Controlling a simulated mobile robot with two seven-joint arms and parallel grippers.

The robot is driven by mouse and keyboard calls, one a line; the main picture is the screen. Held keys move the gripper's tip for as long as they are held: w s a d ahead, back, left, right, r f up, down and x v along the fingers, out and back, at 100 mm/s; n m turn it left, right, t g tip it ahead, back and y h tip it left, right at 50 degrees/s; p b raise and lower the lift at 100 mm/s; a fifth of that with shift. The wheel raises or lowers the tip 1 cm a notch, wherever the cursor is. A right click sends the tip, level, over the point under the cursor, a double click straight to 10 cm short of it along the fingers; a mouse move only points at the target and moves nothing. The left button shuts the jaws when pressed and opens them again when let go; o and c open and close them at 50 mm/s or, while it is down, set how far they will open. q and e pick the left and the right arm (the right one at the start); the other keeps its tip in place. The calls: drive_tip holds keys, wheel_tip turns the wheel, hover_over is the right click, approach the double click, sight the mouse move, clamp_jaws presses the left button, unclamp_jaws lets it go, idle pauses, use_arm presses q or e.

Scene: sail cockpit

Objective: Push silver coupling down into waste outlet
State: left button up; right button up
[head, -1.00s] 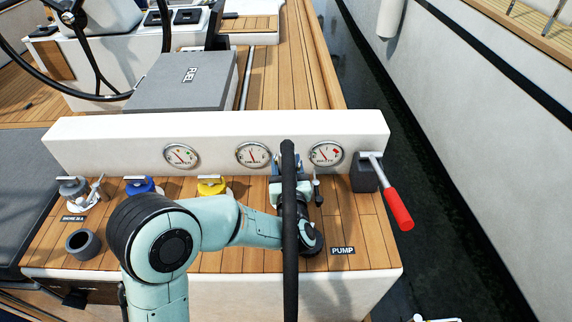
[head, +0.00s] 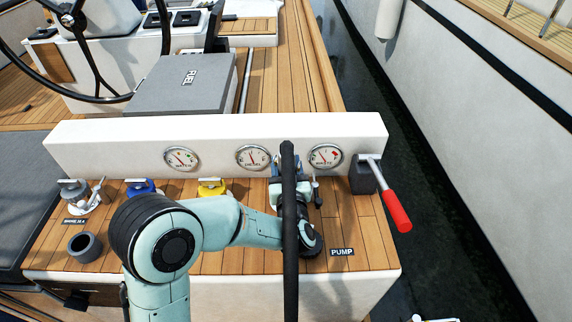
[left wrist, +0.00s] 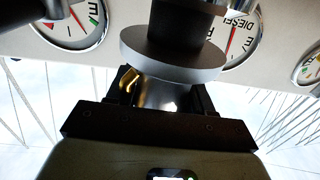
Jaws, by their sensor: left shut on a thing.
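The silver coupling (left wrist: 165,65) shows in the left wrist view as a round silver flange with a dark body, close in front of my left gripper (left wrist: 165,92). The gripper is shut on it. In the head view my left gripper (head: 297,180) is in front of the right-hand gauge, over the deck box. The black hose (head: 290,245) runs vertically across it and hides much of the gripper and coupling. The waste outlet is hidden behind the hose and my arm, so I cannot tell whether the coupling touches it. My right gripper is not in view.
A blue cap (head: 140,187) and a yellow cap (head: 212,187) stand left of the gripper. A red-handled lever (head: 396,210) is at the right end. A grey cup (head: 85,247) stands front left. Bare planks surround the PUMP label (head: 342,252).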

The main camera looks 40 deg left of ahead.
use_arm(q)
drive_tip(key=shift+f+b, duration=0.55)
drive_tip(key=shift+f, duration=0.2)
idle(0.4)
drive_tip(key=o, duration=1.1)
drive_tip(key=shift+o, duration=0.2)
drive_tip(key=shift+s+d, duration=0.1)
